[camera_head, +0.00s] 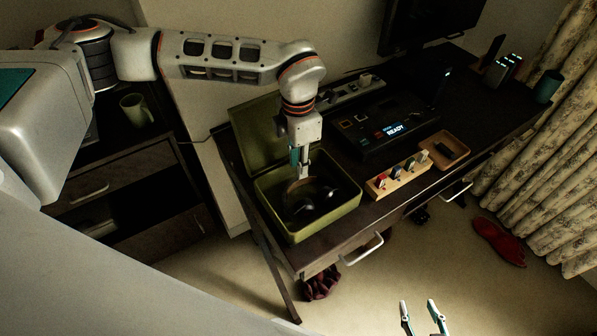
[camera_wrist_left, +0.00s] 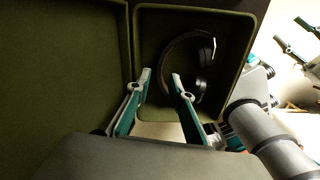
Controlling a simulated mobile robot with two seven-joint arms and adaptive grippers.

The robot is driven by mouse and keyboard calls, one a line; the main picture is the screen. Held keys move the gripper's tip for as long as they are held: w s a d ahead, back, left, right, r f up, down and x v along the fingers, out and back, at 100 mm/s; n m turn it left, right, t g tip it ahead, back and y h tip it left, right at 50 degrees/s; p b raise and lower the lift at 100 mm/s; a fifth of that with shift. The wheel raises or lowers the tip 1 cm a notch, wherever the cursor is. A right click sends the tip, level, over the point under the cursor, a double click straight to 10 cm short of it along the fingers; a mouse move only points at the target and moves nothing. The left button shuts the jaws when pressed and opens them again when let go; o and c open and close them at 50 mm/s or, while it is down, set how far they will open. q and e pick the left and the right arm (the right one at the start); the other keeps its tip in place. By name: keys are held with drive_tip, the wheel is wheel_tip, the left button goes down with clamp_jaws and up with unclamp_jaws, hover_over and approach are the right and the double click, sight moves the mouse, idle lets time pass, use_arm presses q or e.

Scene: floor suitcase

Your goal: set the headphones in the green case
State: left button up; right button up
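The green case (camera_head: 335,220) stands open on the dark desk, its lid (camera_head: 258,130) raised at the back left. The dark headphones (camera_head: 312,203) are inside the case; in the left wrist view the headphones (camera_wrist_left: 204,50) show their curved band and both ear cups. My left gripper (camera_head: 300,170) points down into the case over the band. In the left wrist view the left gripper (camera_wrist_left: 162,76) has its fingers apart, with part of the band seen in the gap; contact cannot be told. My right gripper (camera_head: 421,318) is open and empty, low over the floor side.
A wooden holder with small items (camera_head: 398,180) and a wooden tray (camera_head: 445,150) sit right of the case. A black device reading READY (camera_head: 395,130) is behind them. A mug (camera_head: 136,110) stands on the left cabinet. A red item (camera_head: 498,242) lies on the floor.

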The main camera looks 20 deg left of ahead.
use_arm(q)
wheel_tip(320, 180, up, 8)
drive_tip(key=shift+f, duration=0.25)
idle(0.5)
